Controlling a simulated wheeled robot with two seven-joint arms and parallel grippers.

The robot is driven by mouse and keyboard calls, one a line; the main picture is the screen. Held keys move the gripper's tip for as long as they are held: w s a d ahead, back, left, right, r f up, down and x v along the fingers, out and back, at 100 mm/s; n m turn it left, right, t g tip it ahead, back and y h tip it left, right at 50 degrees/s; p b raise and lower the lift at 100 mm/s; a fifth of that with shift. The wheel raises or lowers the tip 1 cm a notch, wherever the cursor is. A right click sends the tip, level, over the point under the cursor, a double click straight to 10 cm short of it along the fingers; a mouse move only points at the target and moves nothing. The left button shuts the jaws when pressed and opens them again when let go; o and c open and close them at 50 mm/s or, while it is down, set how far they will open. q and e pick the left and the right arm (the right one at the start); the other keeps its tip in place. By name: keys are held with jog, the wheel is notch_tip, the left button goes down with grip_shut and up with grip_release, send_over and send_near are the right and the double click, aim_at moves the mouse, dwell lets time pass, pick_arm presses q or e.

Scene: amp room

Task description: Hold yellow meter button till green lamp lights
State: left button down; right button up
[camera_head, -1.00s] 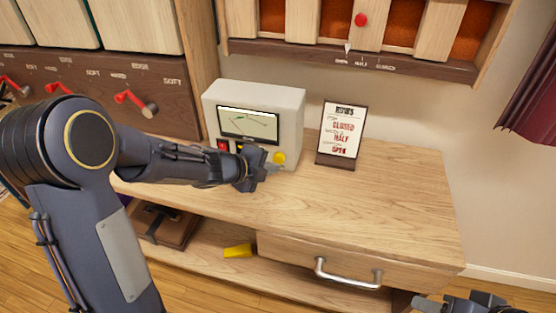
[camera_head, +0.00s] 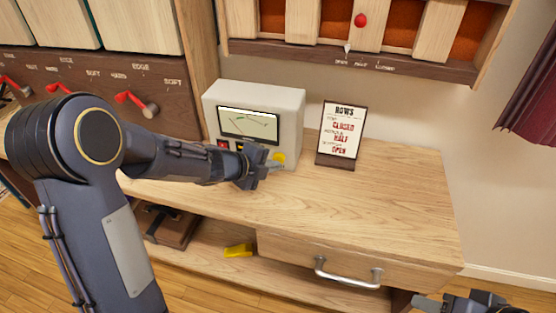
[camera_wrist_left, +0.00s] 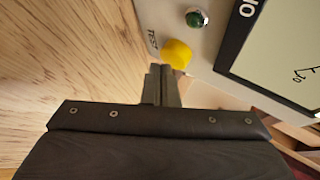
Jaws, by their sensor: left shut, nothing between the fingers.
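The white meter box (camera_head: 285,97) stands at the back of the wooden desk, with a dial window in its front. Its round yellow button (camera_head: 280,158) is at the lower right of the front. It also shows in the left wrist view (camera_wrist_left: 177,54), near the word TEST. The green lamp (camera_wrist_left: 196,18) beside it looks dark green with a small highlight. My left gripper (camera_head: 274,165) is shut and empty, its tips right at the yellow button (camera_wrist_left: 163,68); I cannot tell whether they touch or press it. My right gripper (camera_head: 470,302) is partly cut off at the bottom right.
A framed sign (camera_head: 342,132) stands right of the meter. The desk top (camera_head: 370,195) in front is clear. A drawer handle (camera_head: 347,274) sticks out below. A shelf rack with a red knob (camera_head: 360,20) hangs above. A yellow object (camera_head: 238,250) lies on the lower shelf.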

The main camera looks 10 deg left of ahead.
pick_arm(q)
jog(key=shift+w, duration=0.5)
dwell(0.4)
jog(key=shift+s, duration=0.1)
dwell(2.8)
jog(key=shift+s, duration=0.85)
jog(key=shift+s+b, duration=0.35)
jog(key=shift+s, duration=0.25)
jog(key=shift+s+a+b, duration=0.1)
jog(key=shift+s+b, duration=0.3)
jog(key=shift+s, duration=1.55)
